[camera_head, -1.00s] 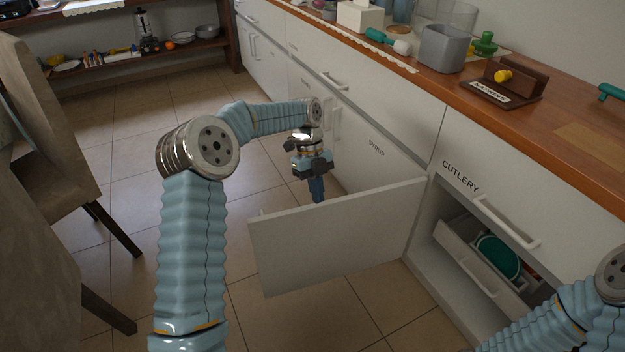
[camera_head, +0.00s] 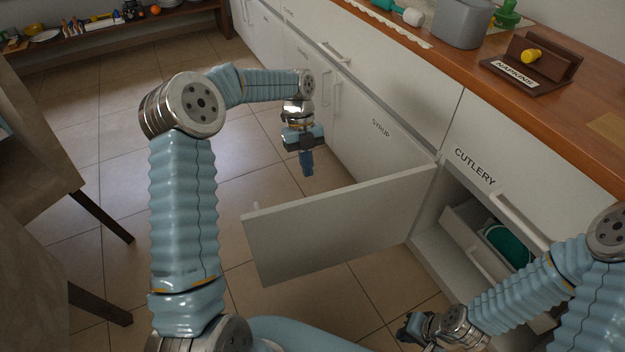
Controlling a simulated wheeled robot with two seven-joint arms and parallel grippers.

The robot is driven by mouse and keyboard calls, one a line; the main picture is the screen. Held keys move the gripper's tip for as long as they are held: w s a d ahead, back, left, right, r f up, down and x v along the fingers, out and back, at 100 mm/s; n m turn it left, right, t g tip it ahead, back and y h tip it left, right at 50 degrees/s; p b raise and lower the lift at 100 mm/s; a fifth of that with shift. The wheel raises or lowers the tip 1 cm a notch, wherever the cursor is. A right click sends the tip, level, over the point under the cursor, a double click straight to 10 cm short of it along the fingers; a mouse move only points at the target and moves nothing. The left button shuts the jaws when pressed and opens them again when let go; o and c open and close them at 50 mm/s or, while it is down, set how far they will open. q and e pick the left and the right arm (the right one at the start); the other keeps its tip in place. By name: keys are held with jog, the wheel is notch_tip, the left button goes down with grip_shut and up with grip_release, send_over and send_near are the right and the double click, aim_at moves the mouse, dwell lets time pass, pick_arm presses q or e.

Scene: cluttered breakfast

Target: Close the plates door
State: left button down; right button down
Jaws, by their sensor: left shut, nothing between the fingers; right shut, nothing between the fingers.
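The plates door is the white cabinet door (camera_head: 340,226) standing wide open, sticking out from the counter below the cutlery drawer. No plates label shows on the side I see. My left gripper (camera_head: 307,172) points down, shut and empty, just behind the door's far side and above the floor; I see no contact with the door. My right gripper (camera_head: 404,330) is at the bottom edge, in front of the open cabinet and on the near side of the door. It is small and partly seen, shut with nothing held.
The open cabinet (camera_head: 432,262) has a partly pulled-out inner drawer (camera_head: 470,243) with a green item (camera_head: 508,243). The wooden counter (camera_head: 480,75) holds a napkin holder (camera_head: 535,62) and a grey container (camera_head: 463,22). The floor between is clear.

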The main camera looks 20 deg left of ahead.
pick_arm(q)
jog(key=s+d, duration=0.1)
jog(key=s+d+f, duration=0.1)
jog(key=s+d, duration=0.1)
jog(key=shift+s+f, duration=0.1)
jog(key=shift+s, duration=0.1)
dwell(0.3)
